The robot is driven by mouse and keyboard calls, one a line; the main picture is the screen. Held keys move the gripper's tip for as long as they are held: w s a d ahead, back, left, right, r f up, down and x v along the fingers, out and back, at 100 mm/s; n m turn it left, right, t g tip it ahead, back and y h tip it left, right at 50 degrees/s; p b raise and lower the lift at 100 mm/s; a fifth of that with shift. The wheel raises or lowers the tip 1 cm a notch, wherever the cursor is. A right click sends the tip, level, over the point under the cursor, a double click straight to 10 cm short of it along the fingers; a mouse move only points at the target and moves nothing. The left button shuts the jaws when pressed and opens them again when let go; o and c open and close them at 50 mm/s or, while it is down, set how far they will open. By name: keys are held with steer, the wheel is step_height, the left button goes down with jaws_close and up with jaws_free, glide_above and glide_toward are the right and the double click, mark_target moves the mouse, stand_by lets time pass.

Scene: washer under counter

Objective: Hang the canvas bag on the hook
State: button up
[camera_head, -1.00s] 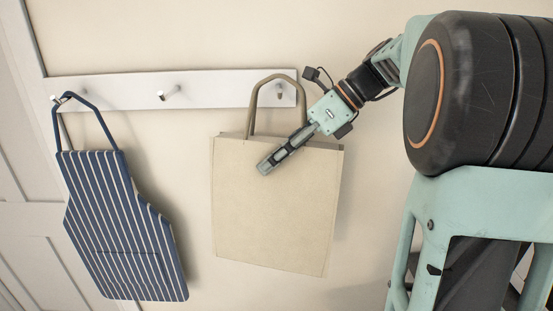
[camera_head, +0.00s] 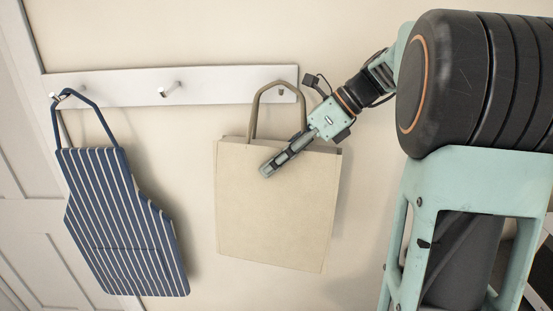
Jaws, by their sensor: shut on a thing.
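The beige canvas bag (camera_head: 275,215) hangs upright, with its looped handle (camera_head: 255,110) standing up in front of the right end of the white hook rail (camera_head: 215,92). My gripper (camera_head: 266,170) is at the bag's top edge, right of centre, and is shut on the bag. A metal hook (camera_head: 281,92) shows through the handle loop at the rail's right end. I cannot tell whether the handle rests on it or only stands in front of it.
A blue striped apron (camera_head: 125,225) hangs from the left hook (camera_head: 55,97). The middle hook (camera_head: 170,89) is empty. A panelled door (camera_head: 30,240) is at the far left. Bare wall lies between the apron and the bag.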

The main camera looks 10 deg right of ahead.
steer(key=o, duration=2)
steer(key=shift+c, duration=0.2)
